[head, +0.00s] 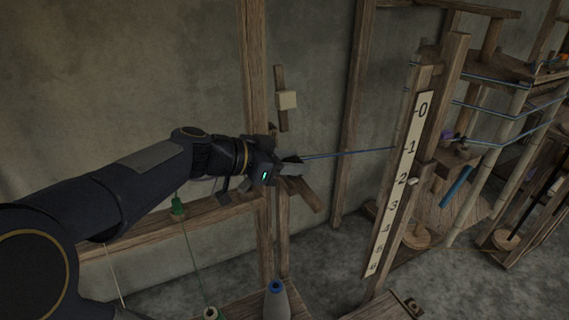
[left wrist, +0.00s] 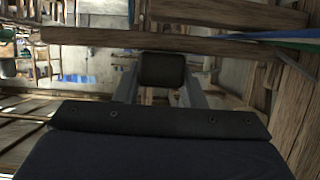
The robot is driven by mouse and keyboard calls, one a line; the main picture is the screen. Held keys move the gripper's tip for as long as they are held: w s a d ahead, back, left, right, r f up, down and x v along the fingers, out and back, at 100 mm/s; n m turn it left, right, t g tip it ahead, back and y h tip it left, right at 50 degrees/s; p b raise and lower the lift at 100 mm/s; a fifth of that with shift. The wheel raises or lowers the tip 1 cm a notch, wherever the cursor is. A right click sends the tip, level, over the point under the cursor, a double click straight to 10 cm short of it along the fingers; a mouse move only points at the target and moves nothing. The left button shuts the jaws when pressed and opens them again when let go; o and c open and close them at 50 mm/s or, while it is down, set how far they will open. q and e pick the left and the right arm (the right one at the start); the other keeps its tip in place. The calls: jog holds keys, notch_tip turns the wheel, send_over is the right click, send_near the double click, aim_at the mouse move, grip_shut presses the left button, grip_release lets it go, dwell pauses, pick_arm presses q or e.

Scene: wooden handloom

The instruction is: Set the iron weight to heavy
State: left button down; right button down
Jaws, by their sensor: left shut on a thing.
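My left gripper (head: 288,168) is at a wooden post left of the middle in the head view. It is shut on a dark block, which I take to be the iron weight (left wrist: 162,68); the block sits between the two grey fingers in the left wrist view. A wooden bar (left wrist: 130,40) runs across just beyond the block there. In the head view a short tilted wooden arm (head: 303,194) shows just past the gripper. The gripper hides the weight there, and I see no light or heavy mark. My right gripper is not in view.
A numbered scale board (head: 397,190) stands to the right, with a blue strand (head: 345,154) running toward it from near the gripper. A pale block (head: 287,100) on a stick is above the gripper. A grey cone with a blue top (head: 276,300) stands below.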

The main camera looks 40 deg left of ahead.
pick_arm(q)
jog(key=shift+d, duration=0.2)
jog(key=c, duration=1.2)
grip_release()
jog(key=shift+s, duration=0.1)
jog(key=shift+d, duration=0.1)
jog(key=shift+s+a+r, duration=0.1)
jog(key=shift+s+a, duration=0.1)
jog(key=v, duration=0.7)
jog(key=shift+b, duration=0.45)
jog(key=shift+s+a+r, duration=0.1)
jog(key=shift+s, duration=0.05)
